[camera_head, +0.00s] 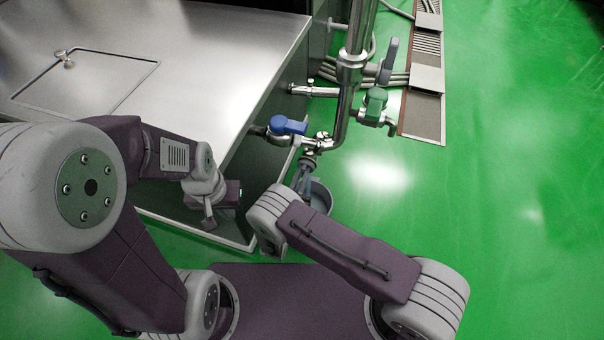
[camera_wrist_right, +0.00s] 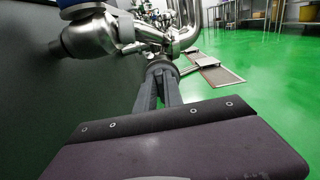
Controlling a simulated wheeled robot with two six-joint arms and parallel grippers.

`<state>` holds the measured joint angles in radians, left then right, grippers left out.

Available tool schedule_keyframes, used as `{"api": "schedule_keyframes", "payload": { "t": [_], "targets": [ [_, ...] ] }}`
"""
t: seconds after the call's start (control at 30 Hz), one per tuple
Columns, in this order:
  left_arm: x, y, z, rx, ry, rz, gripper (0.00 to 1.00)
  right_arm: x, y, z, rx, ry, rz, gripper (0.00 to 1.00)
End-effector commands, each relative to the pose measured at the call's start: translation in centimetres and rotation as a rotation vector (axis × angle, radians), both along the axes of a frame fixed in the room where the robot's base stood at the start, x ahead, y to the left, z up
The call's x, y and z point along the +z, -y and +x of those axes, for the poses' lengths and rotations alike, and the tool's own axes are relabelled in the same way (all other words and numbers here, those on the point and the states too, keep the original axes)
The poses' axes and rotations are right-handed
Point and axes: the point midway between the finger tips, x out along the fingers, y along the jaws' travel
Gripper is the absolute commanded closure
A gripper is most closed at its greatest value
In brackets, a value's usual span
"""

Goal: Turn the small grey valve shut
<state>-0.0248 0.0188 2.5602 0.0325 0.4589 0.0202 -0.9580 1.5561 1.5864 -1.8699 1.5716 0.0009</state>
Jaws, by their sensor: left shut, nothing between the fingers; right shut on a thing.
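The small grey valve (camera_head: 308,160) sits at the low end of the steel pipework, beside the table's right edge. My right gripper (camera_head: 302,178) is shut on it from below. In the right wrist view the fingers (camera_wrist_right: 158,92) reach up to the round grey end (camera_wrist_right: 160,67) of the valve under the steel pipe. The fingers hide part of it, so I cannot tell its turn position. My left gripper (camera_head: 208,218) is shut and empty, in front of the table's side, apart from the pipes.
A blue-handled valve (camera_head: 288,125), a green-handled valve (camera_head: 375,103) and a larger grey lever (camera_head: 388,60) are on the same pipework. The steel table (camera_head: 190,60) is left; green floor is open at right.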

Motion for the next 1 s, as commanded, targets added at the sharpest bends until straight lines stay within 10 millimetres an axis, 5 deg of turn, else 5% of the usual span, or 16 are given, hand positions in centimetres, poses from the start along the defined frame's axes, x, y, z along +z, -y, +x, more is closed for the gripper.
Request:
{"api": "schedule_keyframes", "payload": {
  "t": [0.47, 1.0],
  "targets": [
    [0.4, 0.0, 0.0, 0.000, 0.000, 0.000, 1.00, 0.0, 0.1, 0.0, -0.001, 0.031, 0.098, 1.00],
    [1.6, 0.0, 0.0, 0.000, 0.000, 0.000, 1.00, -0.1, 0.7, -0.2, -0.001, 0.180, 0.560, 1.00]
  ]
}}
